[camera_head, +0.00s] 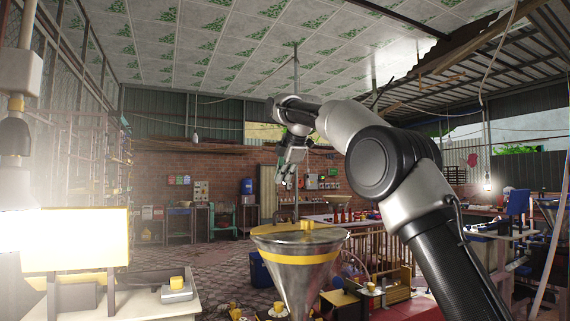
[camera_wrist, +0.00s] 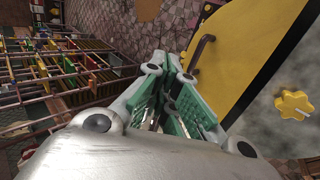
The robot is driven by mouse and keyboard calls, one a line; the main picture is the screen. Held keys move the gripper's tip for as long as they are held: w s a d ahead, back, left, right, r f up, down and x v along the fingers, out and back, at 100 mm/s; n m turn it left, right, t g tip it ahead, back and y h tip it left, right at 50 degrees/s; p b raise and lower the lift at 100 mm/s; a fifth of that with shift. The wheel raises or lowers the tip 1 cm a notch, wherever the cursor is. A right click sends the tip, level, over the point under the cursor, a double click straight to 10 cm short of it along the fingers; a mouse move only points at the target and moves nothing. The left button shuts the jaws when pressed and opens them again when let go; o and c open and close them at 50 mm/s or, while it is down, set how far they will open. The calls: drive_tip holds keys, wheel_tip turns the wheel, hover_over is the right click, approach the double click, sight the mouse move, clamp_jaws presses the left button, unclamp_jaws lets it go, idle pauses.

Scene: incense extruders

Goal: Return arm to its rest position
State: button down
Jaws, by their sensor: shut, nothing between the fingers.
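My gripper (camera_head: 287,178) hangs from the end of my raised arm, near the middle of the head view, pointing downward. In the wrist view its green-padded fingers (camera_wrist: 172,97) are close together with nothing between them. In the head view a steel funnel hopper (camera_head: 298,270) with a yellow band stands below my gripper, and the gripper is apart from it. The wrist view shows a yellow surface with a dark handle (camera_wrist: 202,52) to the right of the fingers, and a yellow star-shaped knob (camera_wrist: 294,104) on a grey surface.
A bright yellow-framed machine (camera_head: 75,240) stands on a pale table (camera_head: 140,304) at the left. Wooden racks (camera_head: 385,242) stand right of the hopper; racks (camera_wrist: 60,75) also fill the left of the wrist view. Open patterned floor (camera_head: 205,262) lies behind the hopper. A cluttered bench (camera_head: 500,236) is at right.

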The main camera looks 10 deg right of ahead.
drive_tip(key=r, duration=0.2)
drive_tip(key=s+r, duration=0.1)
drive_tip(key=r, duration=0.1)
drive_tip(key=shift+r, duration=0.35)
drive_tip(key=s+d+f+m+g+h, duration=0.1)
drive_tip(key=s+d+f+m, duration=0.45)
drive_tip(key=s+d, duration=0.45)
drive_tip(key=s+d+f+m+g+h, duration=0.1)
drive_tip(key=s+d+f+m, duration=0.4)
drive_tip(key=s+d, duration=0.6)
drive_tip(key=s+d+f+m, duration=0.1)
drive_tip(key=s+f+m, duration=0.2)
drive_tip(key=s+f, duration=0.4)
drive_tip(key=s+d+f+m+g, duration=0.1)
drive_tip(key=s+f+m, duration=0.3)
drive_tip(key=s+f, duration=0.4)
drive_tip(key=s+d+f+m, duration=0.2)
drive_tip(key=s+f+m, duration=0.2)
drive_tip(key=s+f, duration=0.3)
drive_tip(key=s, duration=0.5)
drive_tip(key=shift+d+f, duration=0.25)
drive_tip(key=shift+f, duration=0.15)
drive_tip(key=shift+s, duration=0.1)
